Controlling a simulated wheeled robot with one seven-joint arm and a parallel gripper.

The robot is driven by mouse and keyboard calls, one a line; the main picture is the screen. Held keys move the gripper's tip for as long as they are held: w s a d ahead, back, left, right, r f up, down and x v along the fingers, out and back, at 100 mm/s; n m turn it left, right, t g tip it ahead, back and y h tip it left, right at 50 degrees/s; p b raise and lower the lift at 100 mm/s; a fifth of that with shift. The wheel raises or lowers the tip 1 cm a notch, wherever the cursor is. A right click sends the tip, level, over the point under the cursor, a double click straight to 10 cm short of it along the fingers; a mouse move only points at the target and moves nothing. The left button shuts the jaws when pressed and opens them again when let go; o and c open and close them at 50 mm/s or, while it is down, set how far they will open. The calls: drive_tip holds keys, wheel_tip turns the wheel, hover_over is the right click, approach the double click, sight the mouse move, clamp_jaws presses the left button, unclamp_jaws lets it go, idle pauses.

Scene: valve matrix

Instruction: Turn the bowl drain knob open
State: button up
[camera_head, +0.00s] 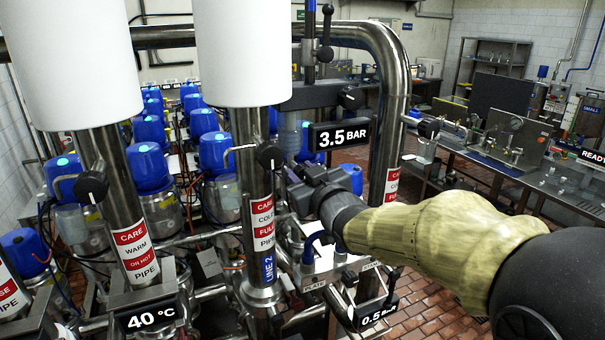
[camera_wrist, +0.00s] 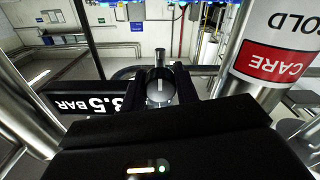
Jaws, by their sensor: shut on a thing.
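My gripper (camera_head: 300,176) reaches in from the right, just below the 3.5 BAR sign (camera_head: 338,136) and right of the cold-water pipe (camera_head: 262,215). In the head view my gripper hides this knob, below a bluish bowl (camera_head: 303,142). How far the knob is turned I cannot tell.
Black knobs sit on the cold pipe (camera_head: 270,155) and the warm pipe (camera_head: 92,185), near my gripper. A thick steel pipe (camera_head: 390,120) stands to the right. Blue-capped valves crowd the left. Tiled floor (camera_head: 440,315) is open at lower right.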

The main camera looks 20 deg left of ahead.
drive_tip(key=shift+f+n+b, duration=0.15)
drive_tip(key=shift+n+b, duration=0.35)
drive_tip(key=shift+b, duration=0.5)
drive_tip(key=n+b, duration=0.2)
drive_tip(key=b, duration=0.2)
drive_tip(key=shift+f+n, duration=0.15)
drive_tip(key=shift+n, duration=0.25)
drive_tip(key=n+b, duration=0.4)
drive_tip(key=b, duration=0.1)
drive_tip(key=n+b, duration=0.3)
drive_tip(key=n, duration=0.2)
drive_tip(key=shift+r, duration=0.2)
drive_tip(key=n+b, duration=0.1)
drive_tip(key=n, duration=0.4)
drive_tip(key=shift+r+b, duration=0.1)
drive_tip(key=shift+b, duration=0.25)
drive_tip(key=o, duration=1)
